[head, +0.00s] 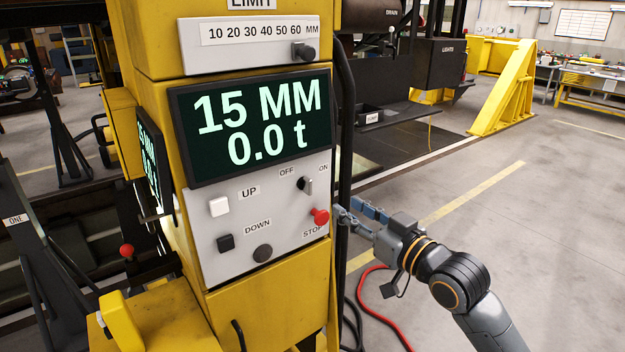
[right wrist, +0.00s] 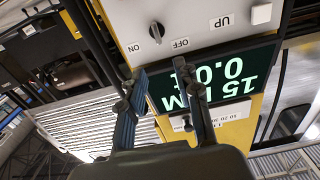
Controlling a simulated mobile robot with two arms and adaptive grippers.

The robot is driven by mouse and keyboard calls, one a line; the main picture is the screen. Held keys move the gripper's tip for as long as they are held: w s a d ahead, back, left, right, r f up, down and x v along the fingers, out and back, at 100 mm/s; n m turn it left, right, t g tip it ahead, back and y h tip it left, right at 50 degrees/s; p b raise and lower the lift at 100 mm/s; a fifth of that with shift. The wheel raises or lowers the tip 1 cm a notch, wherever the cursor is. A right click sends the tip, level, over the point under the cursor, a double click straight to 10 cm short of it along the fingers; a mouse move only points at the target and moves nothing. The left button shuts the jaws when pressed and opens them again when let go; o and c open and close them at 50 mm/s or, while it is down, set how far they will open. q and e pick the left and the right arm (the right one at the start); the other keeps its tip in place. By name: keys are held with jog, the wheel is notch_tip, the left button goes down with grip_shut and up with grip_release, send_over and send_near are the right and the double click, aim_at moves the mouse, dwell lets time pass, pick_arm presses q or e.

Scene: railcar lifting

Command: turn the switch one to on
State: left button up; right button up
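The rotary switch (head: 306,186) is a small dark knob on the light grey panel of the yellow column, between the OFF and ON labels. Which label it points at is unclear. It also shows upside down near the top of the right wrist view (right wrist: 157,31). My right gripper (head: 352,210) is right of the panel's edge, beyond the red stop button, apart from the switch. In the right wrist view its two fingers (right wrist: 161,74) are spread with nothing between them, and the switch lies above the fingertips. My left gripper is not in view.
The panel also holds a white UP button (head: 219,206), a black DOWN button (head: 226,243) and a red STOP button (head: 320,216). The display (head: 252,130) above reads 15 MM and 0.0 t. A red hose (head: 375,305) lies on the floor. Open floor is at right.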

aim_at(311, 183)
jog(key=p+x, duration=0.3)
jog(key=x, duration=0.9)
jog(key=shift+w+a, duration=0.3)
jog(key=shift+w, duration=0.25)
jog(key=shift+c, duration=0.2)
grip_shut()
